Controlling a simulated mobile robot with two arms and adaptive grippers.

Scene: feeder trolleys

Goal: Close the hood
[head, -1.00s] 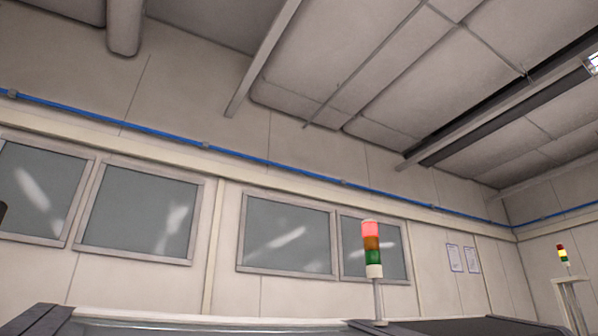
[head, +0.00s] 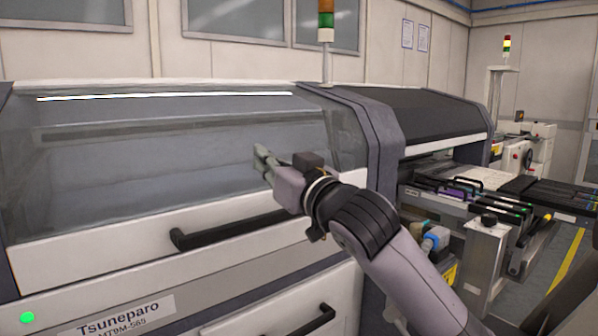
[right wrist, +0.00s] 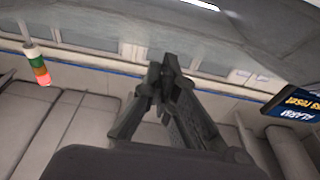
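The hood (head: 110,150) is a clear cover with a white lower rim on the long machine in the head view. It is down, and its rim lies along the machine's front panel. A black bar handle (head: 235,229) runs across the rim. My right gripper (head: 262,164) is in front of the right part of the clear cover, above the handle and apart from it. In the right wrist view its two fingers (right wrist: 165,75) come together with nothing between them. My left gripper is not in view.
A signal tower (head: 326,25) stands behind the hood; its red lamp shows in the right wrist view (right wrist: 41,76). A dark-covered machine section (head: 415,115) and feeder racks (head: 470,190) stand to the right. A screen with alarm text (right wrist: 295,105) shows in the right wrist view.

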